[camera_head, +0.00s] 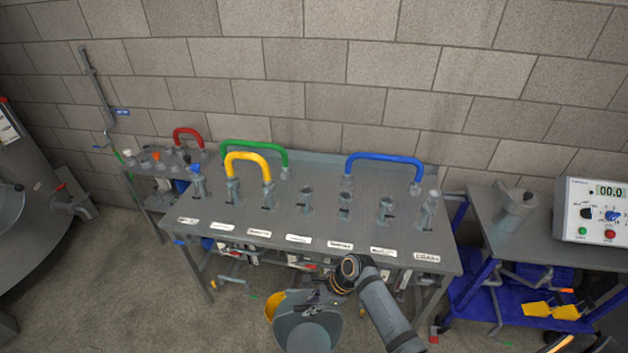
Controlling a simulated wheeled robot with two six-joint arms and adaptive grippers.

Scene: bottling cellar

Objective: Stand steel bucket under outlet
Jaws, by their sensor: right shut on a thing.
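The steel bucket (302,338) is grey and shows at the bottom middle, partly cut off by the picture's lower edge. My right gripper (318,302) is at its upper rim and shut on it, in front of the grey table. Its arm comes in from the lower right. A tank outlet (74,207) with a red-handled valve juts from the large steel tank (35,240) at the far left. The bucket is well to the right of it. I cannot tell whether this is the outlet named. My left gripper is not in view.
A grey table (330,240) with metal stubs and a yellow (248,158), a green (255,144) and a blue hose (385,158) fills the middle. A yellow item (273,306) is partly hidden behind the bucket. A blue cart (470,300) stands right. Floor at left (120,290) is clear.

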